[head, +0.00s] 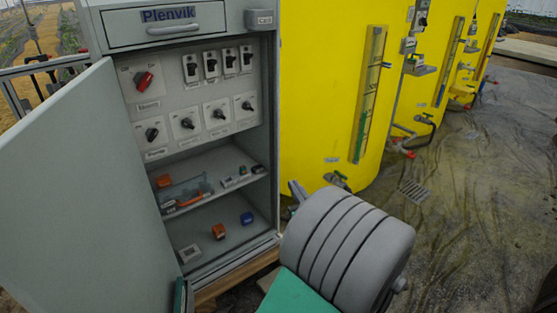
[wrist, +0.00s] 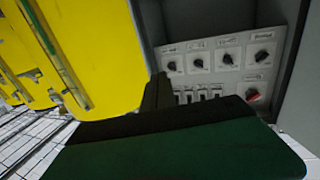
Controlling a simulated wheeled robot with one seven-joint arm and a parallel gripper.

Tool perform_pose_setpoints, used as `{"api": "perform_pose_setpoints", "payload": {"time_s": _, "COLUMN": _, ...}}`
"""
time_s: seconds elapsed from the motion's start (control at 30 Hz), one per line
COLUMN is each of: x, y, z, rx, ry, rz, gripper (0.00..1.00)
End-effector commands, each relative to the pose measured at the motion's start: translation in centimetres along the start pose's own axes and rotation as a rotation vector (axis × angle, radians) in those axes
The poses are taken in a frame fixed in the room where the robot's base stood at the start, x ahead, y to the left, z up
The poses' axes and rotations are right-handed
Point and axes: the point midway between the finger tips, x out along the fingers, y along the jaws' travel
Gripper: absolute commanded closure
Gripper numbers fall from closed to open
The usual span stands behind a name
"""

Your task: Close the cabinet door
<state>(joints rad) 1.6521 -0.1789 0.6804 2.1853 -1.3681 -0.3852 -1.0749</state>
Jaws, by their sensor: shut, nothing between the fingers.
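The grey cabinet (head: 267,130) stands open at the left of the head view. Its door (head: 80,190) is swung wide out to the left, toward me, and its lower part leaves the picture. In the wrist view, which looks upside down, the control panel (wrist: 215,78) inside the cabinet shows. A grey surface on the right there may be the door or the side wall. My gripper (wrist: 158,90) is shut and empty, in front of the cabinet opening and apart from the door. In the head view my arm mostly hides it.
A drawer (head: 165,27) labelled Plenvik is shut above the opening. Small parts, including an orange block (head: 218,231) and a blue block (head: 247,218), lie inside. Yellow tanks (head: 320,90) with pipes stand close at the right. Open floor (head: 470,200) lies further right.

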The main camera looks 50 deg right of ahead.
Motion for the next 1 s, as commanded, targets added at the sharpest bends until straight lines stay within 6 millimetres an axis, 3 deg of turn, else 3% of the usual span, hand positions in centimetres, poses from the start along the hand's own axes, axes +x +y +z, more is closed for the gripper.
{"api": "perform_pose_setpoints", "payload": {"time_s": 0.17, "x": 1.9, "y": 0.0, "z": 0.0, "rx": -0.002, "ry": 0.004, "rz": -0.001, "gripper": 1.0}}
{"api": "perform_pose_setpoints", "payload": {"time_s": 0.5, "x": 9.4, "y": -0.1, "z": 0.0, "rx": -0.002, "ry": 0.003, "rz": -0.004, "gripper": 1.0}}
{"api": "perform_pose_setpoints", "payload": {"time_s": 0.7, "x": 12.8, "y": 0.0, "z": 0.0, "rx": -0.003, "ry": 0.003, "rz": -0.001, "gripper": 1.0}}
{"api": "perform_pose_setpoints", "payload": {"time_s": 1.0, "x": 13.9, "y": 0.1, "z": -0.2, "rx": -0.001, "ry": 0.003, "rz": 0.002, "gripper": 1.0}}
